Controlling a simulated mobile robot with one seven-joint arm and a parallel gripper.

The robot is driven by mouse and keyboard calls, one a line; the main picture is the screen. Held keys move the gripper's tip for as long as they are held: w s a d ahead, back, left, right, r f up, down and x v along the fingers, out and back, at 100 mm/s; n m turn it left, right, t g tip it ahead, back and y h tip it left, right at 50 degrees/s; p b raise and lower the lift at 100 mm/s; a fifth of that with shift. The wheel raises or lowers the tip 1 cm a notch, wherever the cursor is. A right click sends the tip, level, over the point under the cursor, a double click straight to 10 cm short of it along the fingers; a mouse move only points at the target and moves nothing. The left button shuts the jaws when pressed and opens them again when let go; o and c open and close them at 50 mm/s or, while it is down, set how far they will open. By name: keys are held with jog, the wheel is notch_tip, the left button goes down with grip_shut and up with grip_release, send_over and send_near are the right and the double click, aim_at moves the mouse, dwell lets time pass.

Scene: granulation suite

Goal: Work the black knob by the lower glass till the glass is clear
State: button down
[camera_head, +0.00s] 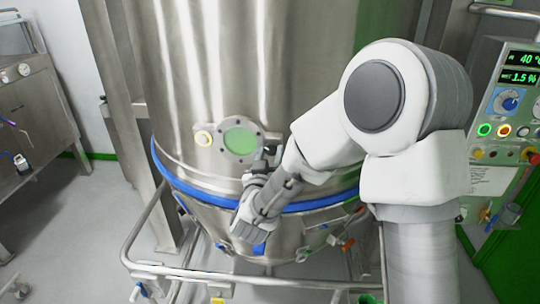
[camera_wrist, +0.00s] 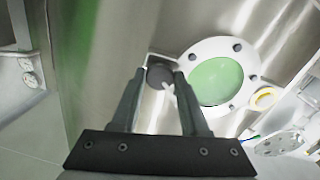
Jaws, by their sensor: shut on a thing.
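The lower glass (camera_head: 240,141) is a round port with a bolted grey flange on the steel vessel. It looks evenly pale green, and it shows larger in the wrist view (camera_wrist: 215,82). The black knob (camera_wrist: 159,76) is beside the flange, on its left in the wrist view. My gripper (camera_wrist: 163,80) is shut on the knob, with one finger on each side of it. In the head view my gripper (camera_head: 267,160) reaches the right edge of the flange, and the knob is mostly hidden there.
A yellow-ringed fitting (camera_head: 204,138) sits left of the glass. A blue band (camera_head: 195,193) circles the vessel below it. A steel rail (camera_head: 190,271) runs in front. A control panel (camera_head: 508,105) stands at the right, and a steel bench (camera_head: 30,120) at the left.

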jog(key=n+b, duration=0.1)
jog(key=n, duration=0.1)
jog(key=shift+a+n+b, duration=0.1)
jog(key=shift+n+b, duration=0.3)
jog(key=n, duration=0.3)
jog(key=shift+n+b, duration=0.3)
jog(key=shift+b, duration=0.05)
jog(key=n, duration=0.4)
jog(key=shift+r+p, duration=0.1)
jog(key=shift+p, duration=0.3)
jog(key=shift+n+p, duration=0.6)
jog(key=shift+n, duration=1.2)
jog(key=shift+c, duration=2)
grip_release()
